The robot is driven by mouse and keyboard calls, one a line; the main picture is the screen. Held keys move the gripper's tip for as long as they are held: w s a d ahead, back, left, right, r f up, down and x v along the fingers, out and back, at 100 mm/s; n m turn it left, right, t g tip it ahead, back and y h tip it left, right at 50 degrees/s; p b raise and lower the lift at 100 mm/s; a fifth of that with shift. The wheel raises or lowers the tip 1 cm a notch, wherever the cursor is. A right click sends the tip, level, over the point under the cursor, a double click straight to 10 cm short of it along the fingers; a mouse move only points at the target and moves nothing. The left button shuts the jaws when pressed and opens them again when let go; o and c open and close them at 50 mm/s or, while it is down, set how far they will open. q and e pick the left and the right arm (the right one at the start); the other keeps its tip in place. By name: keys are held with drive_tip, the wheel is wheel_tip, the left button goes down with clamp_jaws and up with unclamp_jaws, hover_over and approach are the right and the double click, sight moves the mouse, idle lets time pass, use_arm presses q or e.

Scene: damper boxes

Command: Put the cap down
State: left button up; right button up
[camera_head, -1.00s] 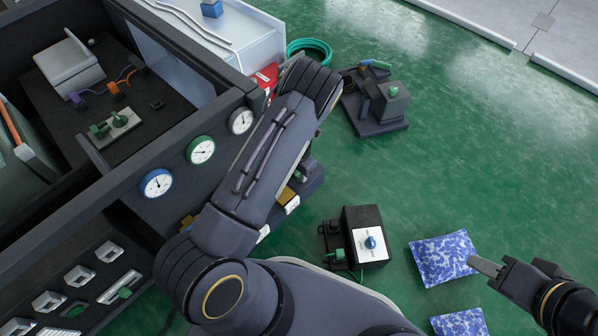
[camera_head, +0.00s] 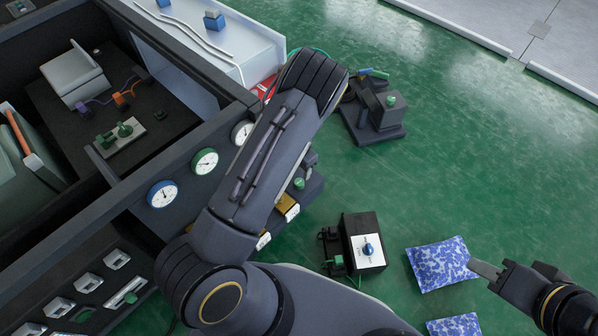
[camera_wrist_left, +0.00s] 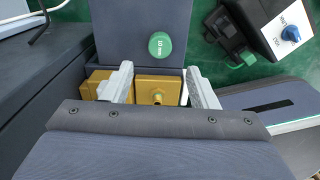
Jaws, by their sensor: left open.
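A green cap with pale lettering sits on top of a dark block in the left wrist view (camera_wrist_left: 160,45). It also shows beside my left forearm in the head view (camera_head: 299,184). My left gripper (camera_wrist_left: 158,72) is open, its two pale fingers apart just below the cap in the picture, with nothing held between them. Behind the fingers are gold blocks (camera_wrist_left: 157,90), one with a small round stud. In the head view my left gripper is hidden under my arm. My right gripper (camera_head: 488,270) is at the right edge, beside a blue patterned cushion; its jaw gap is unclear.
A black box with a blue knob (camera_head: 368,249) stands on the green floor. Another dark device with a green knob (camera_head: 391,100) stands further back. A dark cabinet with round gauges (camera_head: 204,162) fills the left. Green floor (camera_head: 480,150) is clear at right.

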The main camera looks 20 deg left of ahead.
use_arm(q)
drive_tip(key=s+d+r+m+t+h, duration=0.1)
drive_tip(key=s+r+m+h, duration=0.25)
drive_tip(key=r+m, duration=0.65)
drive_tip(key=s+d+r+m+t+h, duration=0.1)
drive_tip(key=s+r+m+h, duration=0.3)
drive_tip(key=r, duration=1.3)
drive_tip(key=s+r+m+t+y, duration=0.1)
drive_tip(key=s+r+m, duration=0.3)
drive_tip(key=s+m, duration=0.4)
drive_tip(key=s+r+m+t+y, duration=0.2)
drive_tip(key=s+r+m, duration=0.2)
drive_tip(key=s+m, duration=0.4)
drive_tip(key=s+d+p, duration=0.1)
drive_tip(key=s, duration=0.2)
drive_tip(key=shift+r+t+y, duration=0.25)
drive_tip(key=shift+t+y, duration=0.05)
drive_tip(key=shift+y, duration=0.05)
drive_tip(key=shift+r, duration=0.1)
